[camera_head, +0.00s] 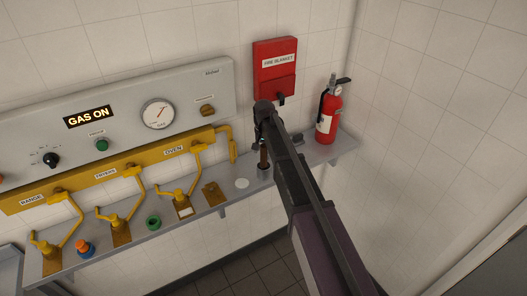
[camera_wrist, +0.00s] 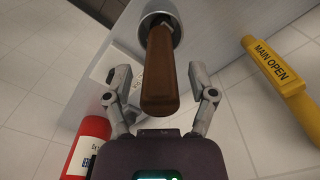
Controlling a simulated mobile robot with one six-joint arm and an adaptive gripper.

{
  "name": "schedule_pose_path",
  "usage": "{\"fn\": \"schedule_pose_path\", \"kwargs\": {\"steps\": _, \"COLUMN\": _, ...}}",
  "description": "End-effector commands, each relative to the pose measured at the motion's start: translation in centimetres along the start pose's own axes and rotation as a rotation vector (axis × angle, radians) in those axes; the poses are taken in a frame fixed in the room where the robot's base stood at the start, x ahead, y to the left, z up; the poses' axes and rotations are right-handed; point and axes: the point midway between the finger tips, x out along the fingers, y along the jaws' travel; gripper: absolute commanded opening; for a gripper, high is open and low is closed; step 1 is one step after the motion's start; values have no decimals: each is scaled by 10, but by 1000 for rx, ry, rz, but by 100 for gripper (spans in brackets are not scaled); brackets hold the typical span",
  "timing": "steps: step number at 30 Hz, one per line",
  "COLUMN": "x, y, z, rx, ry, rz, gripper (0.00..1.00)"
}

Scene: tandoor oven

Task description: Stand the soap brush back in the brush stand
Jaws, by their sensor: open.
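The soap brush shows as a brown wooden handle (camera_wrist: 160,80) in the wrist view, with its near end towards the camera. Its far end runs into the mouth of a round grey cup, the brush stand (camera_wrist: 178,30); the bristles are hidden. In the head view the brown handle (camera_head: 263,156) rises upright from the small grey stand (camera_head: 264,173) on the shelf. My gripper (camera_wrist: 160,76) is open, with one finger on each side of the handle and visible gaps between.
A fire extinguisher (camera_head: 329,112) stands right of the stand on the shelf (camera_head: 316,154). A red fire blanket box (camera_head: 275,66) hangs behind. The yellow "MAIN OPEN" lever (camera_wrist: 275,67) is close by.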

Motion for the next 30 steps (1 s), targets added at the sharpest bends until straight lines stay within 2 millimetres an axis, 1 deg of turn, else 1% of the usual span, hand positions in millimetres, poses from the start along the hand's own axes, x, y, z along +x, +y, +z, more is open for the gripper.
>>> {"fn": "schedule_pose_path", "kwargs": {"steps": 8, "x": -13, "y": 0, "z": 0, "rx": 0, "ry": 0, "rz": 0, "gripper": 73}}
{"fn": "schedule_pose_path", "kwargs": {"steps": 30, "x": -73, "y": -1, "z": 0, "rx": -1, "ry": 0, "rz": 0, "gripper": 73}}
